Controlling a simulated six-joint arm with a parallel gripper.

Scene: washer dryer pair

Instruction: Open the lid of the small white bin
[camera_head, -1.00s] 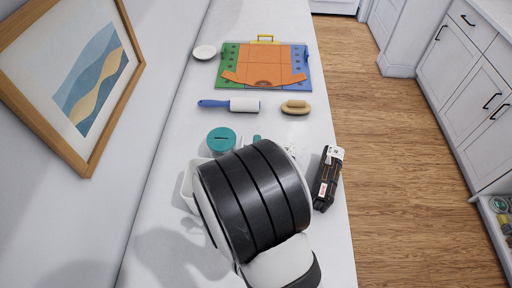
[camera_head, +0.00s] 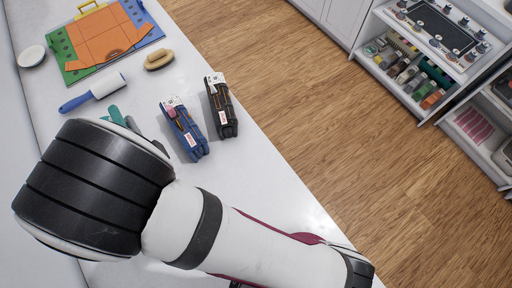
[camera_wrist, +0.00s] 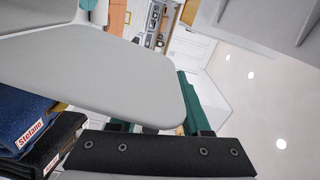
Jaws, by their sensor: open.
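The small white bin is hidden behind my arm in the head view. A large pale rounded panel (camera_wrist: 95,75) fills the left and middle of the wrist view. It looks like the bin's lid, but I cannot be sure. My gripper (camera_wrist: 160,102) is open in the wrist view. Its green right finger (camera_wrist: 191,105) shows beside the panel's right end, and the panel covers its left finger. I cannot tell whether the panel touches a finger.
Folded blue jeans (camera_head: 184,130) and folded black jeans (camera_head: 221,106) lie right of my wrist. Farther back are a lint roller (camera_head: 92,93), a brush (camera_head: 158,60), a coloured folding board (camera_head: 105,40) and a white dish (camera_head: 31,56). The counter's right edge drops to wood floor.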

